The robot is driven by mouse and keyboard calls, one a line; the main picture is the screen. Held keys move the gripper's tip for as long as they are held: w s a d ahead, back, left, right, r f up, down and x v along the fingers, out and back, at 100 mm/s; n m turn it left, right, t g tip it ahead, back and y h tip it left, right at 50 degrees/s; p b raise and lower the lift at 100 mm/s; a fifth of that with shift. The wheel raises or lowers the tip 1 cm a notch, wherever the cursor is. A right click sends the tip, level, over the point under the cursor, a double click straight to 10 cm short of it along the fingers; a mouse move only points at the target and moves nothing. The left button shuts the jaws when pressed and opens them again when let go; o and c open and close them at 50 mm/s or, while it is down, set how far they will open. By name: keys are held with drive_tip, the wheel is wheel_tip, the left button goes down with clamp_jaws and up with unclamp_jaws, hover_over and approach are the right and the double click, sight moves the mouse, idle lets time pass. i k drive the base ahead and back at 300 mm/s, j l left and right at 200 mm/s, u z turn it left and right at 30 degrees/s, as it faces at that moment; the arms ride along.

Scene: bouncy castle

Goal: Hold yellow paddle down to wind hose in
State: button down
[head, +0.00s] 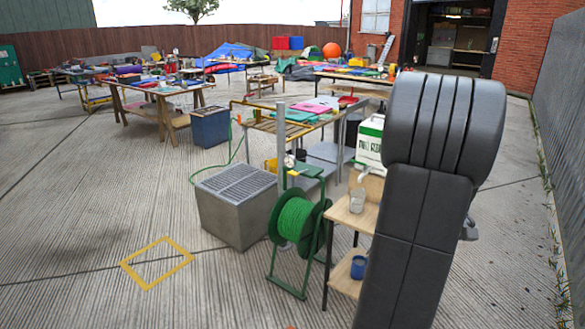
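A green hose reel (297,222) stands on the concrete in the middle of the head view, in a green frame, with green hose wound on its drum. A small yellow piece (294,173) shows at the top of the frame; it may be the yellow paddle, but it is too small to be sure. A loose green hose (192,176) runs over the ground behind the grey box and up towards the worktable. My dark arm fills the right foreground. My gripper is out of view.
A grey box with a grated top (238,207) stands left of the reel. A wooden stand (355,214) with a clear jar (357,199) and a blue mug (358,267) stands right of it. A yellow square outline (157,262) marks open concrete at left. Cluttered worktables (300,123) stand behind.

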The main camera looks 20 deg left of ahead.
sight(292, 173)
drive_tip(key=i+u, duration=0.1)
drive_tip(key=u, duration=0.25)
drive_tip(key=i+u, duration=0.15)
drive_tip(key=u, duration=0.25)
drive_tip(key=i+u, duration=0.1)
drive_tip(key=u, duration=0.25)
drive_tip(key=i+l+u, duration=0.3)
drive_tip(key=i+l, duration=0.45)
drive_tip(key=i+l+u, duration=0.3)
drive_tip(key=i+l, duration=0.5)
drive_tip(key=l, duration=0.15)
